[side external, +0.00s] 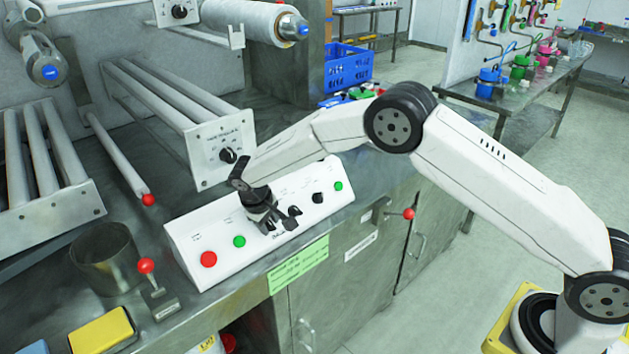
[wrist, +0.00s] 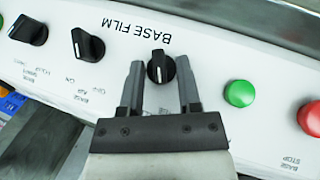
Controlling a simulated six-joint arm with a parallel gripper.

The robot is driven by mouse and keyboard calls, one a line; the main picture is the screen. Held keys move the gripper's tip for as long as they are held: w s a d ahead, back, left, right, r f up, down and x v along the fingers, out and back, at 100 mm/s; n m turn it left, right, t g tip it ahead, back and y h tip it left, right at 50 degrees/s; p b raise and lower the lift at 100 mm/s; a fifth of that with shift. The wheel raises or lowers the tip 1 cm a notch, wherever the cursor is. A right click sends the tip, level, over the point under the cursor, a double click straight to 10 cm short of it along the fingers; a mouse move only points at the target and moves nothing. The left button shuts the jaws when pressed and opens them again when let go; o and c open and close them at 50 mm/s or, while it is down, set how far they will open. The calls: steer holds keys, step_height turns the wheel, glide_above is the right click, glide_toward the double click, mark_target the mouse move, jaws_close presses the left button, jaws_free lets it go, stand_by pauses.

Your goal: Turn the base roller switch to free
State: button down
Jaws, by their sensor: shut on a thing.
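The white sloped control panel (side external: 191,240) stands on the steel counter; in the wrist view it appears upside down, headed "BASE FILM". My gripper (side external: 281,219) points down at the middle of the panel. In the wrist view my gripper (wrist: 160,88) has its two fingers on either side of a black rotary knob (wrist: 160,68) and is shut on it. That knob's label is hidden behind the gripper, so I cannot confirm it is the base roller switch. Two similar black knobs, one nearer (wrist: 88,45) and one farther left (wrist: 28,30), have small labels.
A green button (wrist: 239,93) and a red button (wrist: 309,118) are beside the held knob. Red-balled levers (side external: 146,265) (side external: 408,213), a metal cup (side external: 105,258) and a yellow sponge-like block (side external: 101,331) are around the panel. Rollers (side external: 160,95) stand behind it.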

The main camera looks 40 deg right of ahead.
steer(key=shift+s+f+n+h, duration=0.1)
steer(key=shift+n+h, duration=0.4)
steer(key=shift+h, duration=0.1)
steer(key=c, duration=0.7)
jaws_free()
steer(key=shift+o, duration=0.2)
steer(key=shift+a, duration=0.1)
steer(key=v, duration=0.7)
steer(key=shift+a+r, duration=0.2)
steer(key=shift+r, duration=0.15)
steer(key=shift+s+d, duration=0.1)
steer(key=shift+s, duration=0.1)
